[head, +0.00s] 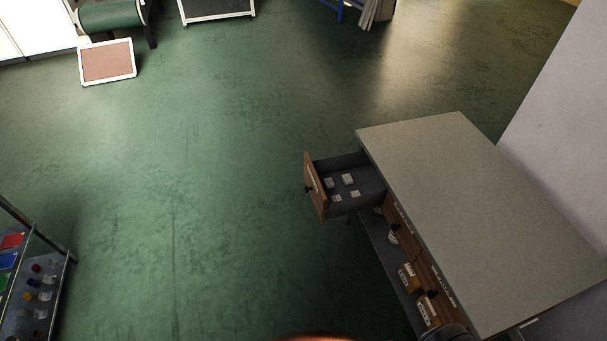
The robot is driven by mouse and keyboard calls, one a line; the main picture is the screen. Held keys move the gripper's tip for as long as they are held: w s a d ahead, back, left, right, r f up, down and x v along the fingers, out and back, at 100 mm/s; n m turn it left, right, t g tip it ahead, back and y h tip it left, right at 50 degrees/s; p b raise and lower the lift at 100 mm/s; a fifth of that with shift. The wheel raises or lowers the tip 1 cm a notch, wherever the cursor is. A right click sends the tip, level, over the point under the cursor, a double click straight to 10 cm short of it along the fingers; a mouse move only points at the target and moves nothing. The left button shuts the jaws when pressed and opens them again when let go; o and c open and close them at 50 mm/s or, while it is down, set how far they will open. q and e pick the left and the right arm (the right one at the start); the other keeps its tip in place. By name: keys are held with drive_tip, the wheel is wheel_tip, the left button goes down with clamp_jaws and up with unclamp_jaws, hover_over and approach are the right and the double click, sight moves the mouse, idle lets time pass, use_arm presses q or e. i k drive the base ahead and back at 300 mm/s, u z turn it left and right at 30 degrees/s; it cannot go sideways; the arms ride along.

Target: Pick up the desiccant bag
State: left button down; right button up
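An open drawer (316,187) sticks out to the left from the far end of a grey-topped bench. Several small pale packets lie apart on its dark floor, among them one at the back (347,179) and one nearer the front (337,198). They are too small for me to read, so I cannot tell which one is the desiccant bag. Neither of my grippers shows in the head view. A dark rounded part at the bottom edge, by the bench, may be mine.
The bench (480,205) has a bare top and stands near a pale wall (565,130). Below it, a shelf (386,250) holds labelled containers. A rack (40,290) with coloured items stands at lower left. A framed brown panel (107,62) lies far left. The green floor between is clear.

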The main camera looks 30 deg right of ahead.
sight(329, 183)
drive_tip(key=z, duration=1.25)
